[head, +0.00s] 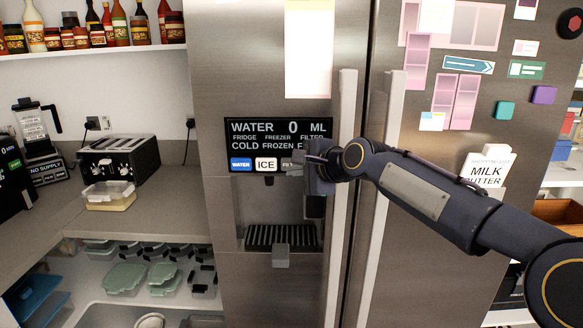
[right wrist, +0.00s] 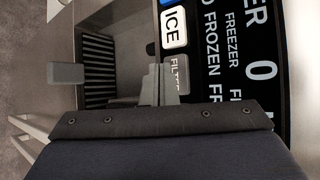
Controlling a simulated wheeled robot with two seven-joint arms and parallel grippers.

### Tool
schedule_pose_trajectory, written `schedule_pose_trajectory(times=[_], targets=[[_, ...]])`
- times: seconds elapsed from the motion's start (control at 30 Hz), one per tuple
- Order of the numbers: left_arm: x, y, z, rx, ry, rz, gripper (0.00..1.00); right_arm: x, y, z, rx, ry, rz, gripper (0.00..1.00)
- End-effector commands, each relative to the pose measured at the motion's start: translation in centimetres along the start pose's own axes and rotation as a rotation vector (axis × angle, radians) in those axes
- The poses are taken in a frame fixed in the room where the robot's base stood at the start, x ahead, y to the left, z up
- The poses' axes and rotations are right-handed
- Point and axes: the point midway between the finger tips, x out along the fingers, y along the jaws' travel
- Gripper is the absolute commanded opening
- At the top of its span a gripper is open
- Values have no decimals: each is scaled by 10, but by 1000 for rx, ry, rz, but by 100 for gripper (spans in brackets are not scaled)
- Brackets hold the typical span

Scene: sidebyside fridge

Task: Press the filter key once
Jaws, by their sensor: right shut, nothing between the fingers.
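The dark dispenser panel (head: 268,128) on the fridge's left door reads "WATER 0 ML", with lettering for fridge, freezer and filter. Below are a blue water key (head: 241,164), a white ice key (head: 266,164) and the grey filter key (head: 286,166). My right gripper (head: 301,158) is shut and empty, in front of the filter key, hiding its right part. In the right wrist view the filter key (right wrist: 176,72) shows its "FILTE" lettering beside the fingertips (right wrist: 168,92), which overlap its edge. I cannot tell whether they touch. My left gripper is not in view.
The dispenser recess with its dark grille (head: 282,236) lies below the panel, with a small grey block (head: 281,257) in front. The long vertical door handles (head: 342,215) stand just right of the panel, close to my right arm. A toaster (head: 118,160) is on the left counter.

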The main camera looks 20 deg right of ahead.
Motion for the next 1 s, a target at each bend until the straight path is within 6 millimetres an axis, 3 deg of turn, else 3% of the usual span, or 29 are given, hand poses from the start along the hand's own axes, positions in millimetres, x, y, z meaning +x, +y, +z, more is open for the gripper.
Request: schedule_pose_trajectory(times=[0.27, 0.7, 1.0], targets=[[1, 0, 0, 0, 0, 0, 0, -1, 1, 1, 0, -1, 0, 0], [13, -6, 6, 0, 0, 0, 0, -30, 22, 22, -1, -1, -1, 0], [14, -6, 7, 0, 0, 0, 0, -35, 25, 26, 1, -1, 0, 0]])
